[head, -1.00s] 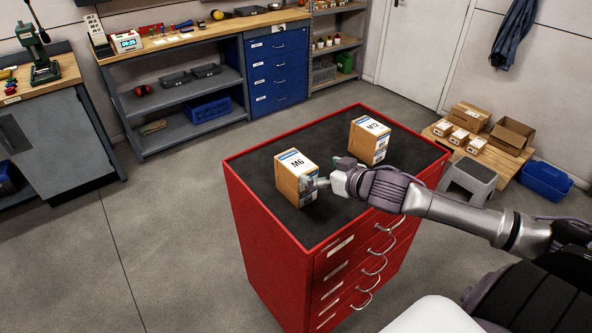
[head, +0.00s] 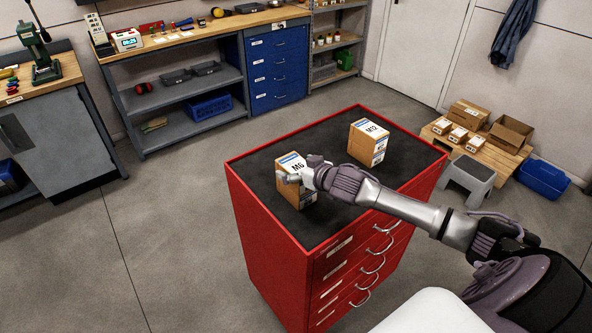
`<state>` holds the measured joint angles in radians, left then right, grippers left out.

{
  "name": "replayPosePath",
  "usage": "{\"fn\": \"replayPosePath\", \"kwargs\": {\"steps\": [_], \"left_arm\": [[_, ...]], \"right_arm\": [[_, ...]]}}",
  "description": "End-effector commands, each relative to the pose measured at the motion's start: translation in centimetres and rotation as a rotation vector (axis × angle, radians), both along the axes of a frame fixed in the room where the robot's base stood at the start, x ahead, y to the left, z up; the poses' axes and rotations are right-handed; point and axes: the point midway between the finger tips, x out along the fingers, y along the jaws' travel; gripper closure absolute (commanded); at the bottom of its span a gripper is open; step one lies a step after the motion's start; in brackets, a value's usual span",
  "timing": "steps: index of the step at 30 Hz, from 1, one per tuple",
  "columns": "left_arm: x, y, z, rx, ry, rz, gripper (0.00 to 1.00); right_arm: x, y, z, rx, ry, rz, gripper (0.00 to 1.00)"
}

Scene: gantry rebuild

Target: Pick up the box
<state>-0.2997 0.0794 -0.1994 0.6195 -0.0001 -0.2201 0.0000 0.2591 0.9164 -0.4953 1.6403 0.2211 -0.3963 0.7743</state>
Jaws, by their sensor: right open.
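Two cardboard boxes stand upright on the dark top of the red drawer cabinet (head: 330,238). The box labelled M6 (head: 289,160) is nearer the left, and the box labelled M12 (head: 369,142) is farther back to the right. My right gripper (head: 287,178) is open at the M6 box, its fingers in front of the box's near side. The gripper hides part of that box's right and front faces. I cannot tell whether the fingers touch it. My left gripper does not show.
A workbench (head: 200,40) with a blue drawer unit (head: 276,68) stands along the back wall. A grey step stool (head: 467,178), a wooden pallet with cartons (head: 500,160) and a blue bin (head: 543,180) are at the right. The cabinet top is clear around the boxes.

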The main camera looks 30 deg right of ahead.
Motion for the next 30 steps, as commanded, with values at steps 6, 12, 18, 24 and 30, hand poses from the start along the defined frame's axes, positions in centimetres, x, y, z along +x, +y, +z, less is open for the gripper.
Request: {"fn": "replayPosePath", "kwargs": {"steps": [6, 12, 18, 24, 30], "left_arm": [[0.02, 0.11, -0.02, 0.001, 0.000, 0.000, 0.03], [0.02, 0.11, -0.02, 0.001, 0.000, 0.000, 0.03], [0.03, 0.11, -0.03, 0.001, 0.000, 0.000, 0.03], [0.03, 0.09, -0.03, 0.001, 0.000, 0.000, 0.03], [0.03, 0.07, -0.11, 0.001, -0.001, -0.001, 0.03]], "right_arm": [[0.04, -0.03, -0.09, 0.000, 0.000, -0.001, 0.00], [0.03, -0.04, -0.09, 0.000, 0.001, -0.001, 0.33], [-0.03, -0.01, -0.23, 0.000, 0.003, -0.001, 0.67], [-0.02, 0.01, -0.17, 0.001, 0.002, 0.000, 0.93], [-0.05, 0.02, -0.15, 0.001, 0.004, 0.000, 0.93]]}}
